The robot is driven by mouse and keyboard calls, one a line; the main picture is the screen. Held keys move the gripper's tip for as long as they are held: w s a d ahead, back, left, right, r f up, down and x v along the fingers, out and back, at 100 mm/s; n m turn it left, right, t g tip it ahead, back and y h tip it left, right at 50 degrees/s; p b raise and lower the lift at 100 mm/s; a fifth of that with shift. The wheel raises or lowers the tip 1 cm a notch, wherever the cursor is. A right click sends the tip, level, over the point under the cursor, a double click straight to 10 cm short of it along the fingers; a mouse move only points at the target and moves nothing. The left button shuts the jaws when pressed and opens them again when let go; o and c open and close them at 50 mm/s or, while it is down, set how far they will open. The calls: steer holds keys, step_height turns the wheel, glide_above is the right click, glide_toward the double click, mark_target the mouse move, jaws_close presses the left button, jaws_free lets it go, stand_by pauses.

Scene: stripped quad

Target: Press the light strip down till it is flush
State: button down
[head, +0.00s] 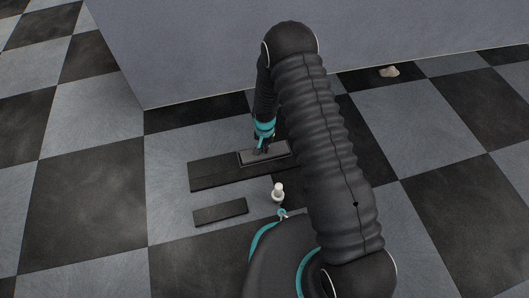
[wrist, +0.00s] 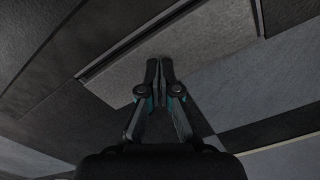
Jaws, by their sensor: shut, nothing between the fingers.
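The light strip (head: 277,151) is a grey, narrow piece set along the right part of a long dark slab (head: 208,176) on the floor. In the wrist view the strip (wrist: 200,45) is a pale grey panel with a thin bright edge and dark line along its far side. My gripper (head: 261,147) points down at the strip, fingers together and empty. In the wrist view its fingertips (wrist: 160,66) lie over the strip's face. I cannot tell whether they touch it, or how far it stands above the slab. My arm hides the slab's right end.
A separate short dark slab (head: 220,212) lies nearer me. A small white upright object (head: 278,190) stands right of it. A grey wall (head: 190,50) rises behind, with a pale lump (head: 389,71) near its foot. The checkered floor at left is clear.

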steer(key=shift+f, duration=1)
stand_by(2.0)
steer(key=shift+r, duration=0.15)
steer(key=shift+r+p, duration=2.05)
steer(key=shift+r, duration=1.85)
